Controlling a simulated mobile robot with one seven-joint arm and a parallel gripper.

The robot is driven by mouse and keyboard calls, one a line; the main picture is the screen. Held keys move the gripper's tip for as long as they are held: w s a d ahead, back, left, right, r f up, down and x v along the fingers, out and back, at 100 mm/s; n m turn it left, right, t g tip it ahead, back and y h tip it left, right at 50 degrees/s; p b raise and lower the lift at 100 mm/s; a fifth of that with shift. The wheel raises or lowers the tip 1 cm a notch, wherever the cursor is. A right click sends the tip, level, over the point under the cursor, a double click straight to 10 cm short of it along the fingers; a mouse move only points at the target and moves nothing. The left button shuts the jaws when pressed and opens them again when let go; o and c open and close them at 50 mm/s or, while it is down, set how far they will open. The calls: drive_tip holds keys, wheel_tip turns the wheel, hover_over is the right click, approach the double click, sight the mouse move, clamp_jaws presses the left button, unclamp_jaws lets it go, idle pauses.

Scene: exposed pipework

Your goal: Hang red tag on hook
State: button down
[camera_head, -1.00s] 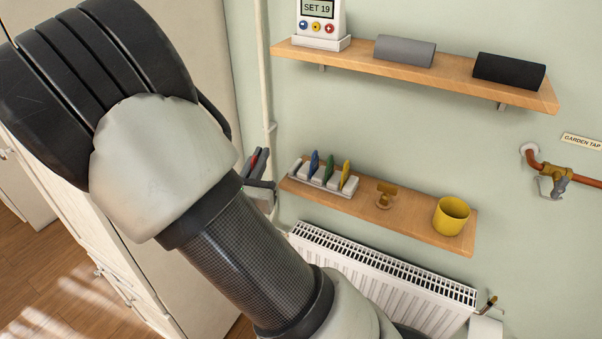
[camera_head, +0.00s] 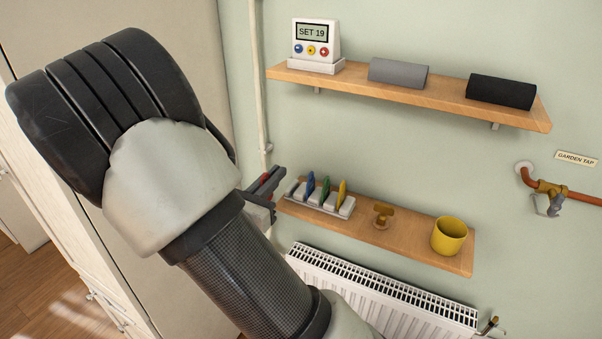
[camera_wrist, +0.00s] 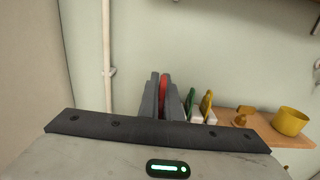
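My gripper (camera_head: 266,187) is at the left end of the lower shelf, partly hidden by my arm in the head view. In the wrist view its dark fingers (camera_wrist: 160,98) stand close together around the thin red tag (camera_wrist: 163,88). A sliver of the red tag (camera_head: 266,177) also shows in the head view. A pale rack (camera_head: 330,205) just right of the gripper holds blue (camera_head: 311,184), green (camera_head: 325,188) and yellow (camera_head: 341,192) tags upright. I cannot make out a hook for certain; a small brass-coloured piece (camera_head: 382,214) stands on the shelf.
The radiator (camera_head: 380,290) is below, the upper shelf (camera_head: 400,92) above. A vertical pipe (camera_head: 259,80) runs left. A brass tap (camera_head: 548,192) is far right. Wall between the shelves is clear.

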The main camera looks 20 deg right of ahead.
drive_tip(key=p+x, duration=0.1)
drive_tip(key=x, duration=1.2)
drive_tip(key=f, duration=0.2)
drive_tip(key=shift+w+d+f, duration=0.3)
drive_tip(key=shift+d+f, duration=0.05)
wheel_tip(320, 180, down, 3)
drive_tip(key=shift+r, duration=0.15)
drive_tip(key=shift+w+d+f+p, duration=0.15)
drive_tip(key=shift+f+p, duration=0.15)
drive_tip(key=shift+f, duration=0.3)
drive_tip(key=shift+f+b, duration=0.3)
drive_tip(key=shift+f, duration=0.05)
drive_tip(key=c, duration=2)
unclamp_jaws()
